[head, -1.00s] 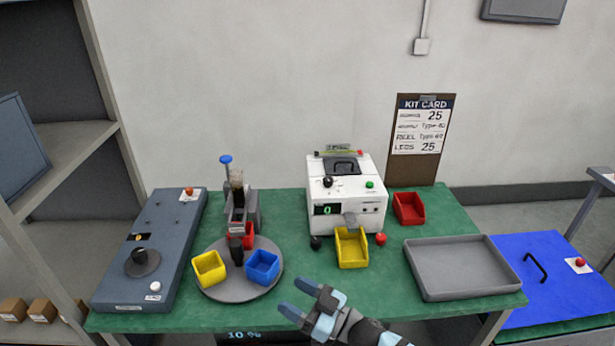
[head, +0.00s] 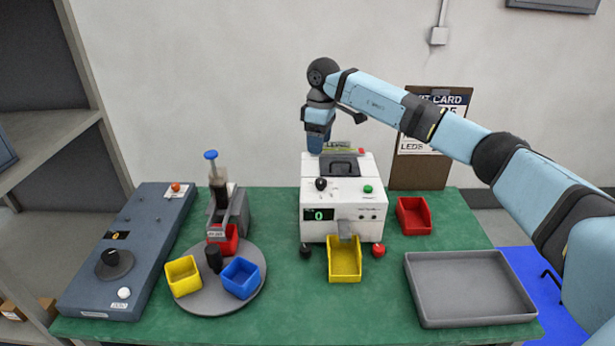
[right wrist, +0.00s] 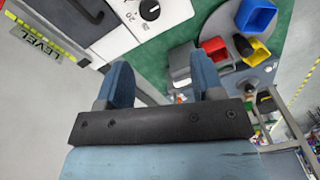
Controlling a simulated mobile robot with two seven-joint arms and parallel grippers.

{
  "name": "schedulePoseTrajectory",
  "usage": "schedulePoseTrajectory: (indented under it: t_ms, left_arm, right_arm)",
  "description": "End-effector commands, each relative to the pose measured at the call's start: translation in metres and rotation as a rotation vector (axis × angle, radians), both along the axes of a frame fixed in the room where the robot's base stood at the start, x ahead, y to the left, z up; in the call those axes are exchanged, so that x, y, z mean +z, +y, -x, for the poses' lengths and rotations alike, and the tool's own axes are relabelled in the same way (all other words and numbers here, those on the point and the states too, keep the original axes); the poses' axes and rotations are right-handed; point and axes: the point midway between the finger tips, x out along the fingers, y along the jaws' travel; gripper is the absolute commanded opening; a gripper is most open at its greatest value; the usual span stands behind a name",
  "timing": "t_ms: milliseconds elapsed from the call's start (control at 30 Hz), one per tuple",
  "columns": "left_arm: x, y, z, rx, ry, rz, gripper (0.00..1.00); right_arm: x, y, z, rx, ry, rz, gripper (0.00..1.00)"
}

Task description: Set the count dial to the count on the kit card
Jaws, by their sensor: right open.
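The white counting machine (head: 341,214) stands on the green table with a green "0" on its display (head: 319,214). The count dial (head: 321,184) is a black knob on its top left; in the right wrist view the dial (right wrist: 149,10) shows at the upper edge beside a "20" mark. My right gripper (head: 318,142) points down above the machine's back edge, apart from the dial. In the right wrist view its fingers (right wrist: 162,80) are spread with nothing between them. My left gripper is out of view.
A yellow bin (head: 344,262) stands before the machine, with a red bin (head: 413,216) and a grey tray (head: 467,289) to the right. A turntable with bins (head: 214,292) and a blue-grey panel (head: 133,243) are on the left. A green button (head: 368,189) is near the dial.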

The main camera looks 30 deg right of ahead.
Motion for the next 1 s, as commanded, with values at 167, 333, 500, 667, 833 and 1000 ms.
schedulePoseTrajectory:
  t_ms: [167, 333, 500, 667, 833, 1000]
  left_arm:
    - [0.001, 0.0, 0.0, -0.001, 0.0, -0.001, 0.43]
    - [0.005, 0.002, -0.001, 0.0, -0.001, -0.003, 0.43]
    - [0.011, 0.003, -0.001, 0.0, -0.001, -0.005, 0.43]
    - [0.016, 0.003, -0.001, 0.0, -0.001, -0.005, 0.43]
    - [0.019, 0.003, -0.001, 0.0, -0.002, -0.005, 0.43]
    - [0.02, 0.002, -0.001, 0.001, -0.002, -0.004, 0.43]
  right_arm:
    - [0.005, -0.016, 0.0, -0.068, 0.007, 0.052, 0.61]
    - [-0.02, -0.015, 0.0, -0.066, 0.009, 0.05, 0.61]
    - [-0.058, -0.014, 0.0, -0.064, 0.01, 0.048, 0.61]
    - [-0.09, -0.014, 0.0, -0.064, 0.008, 0.048, 0.61]
    - [-0.114, -0.013, 0.0, -0.064, 0.007, 0.046, 0.61]
    - [-0.126, -0.013, 0.0, -0.063, 0.005, 0.046, 0.61]
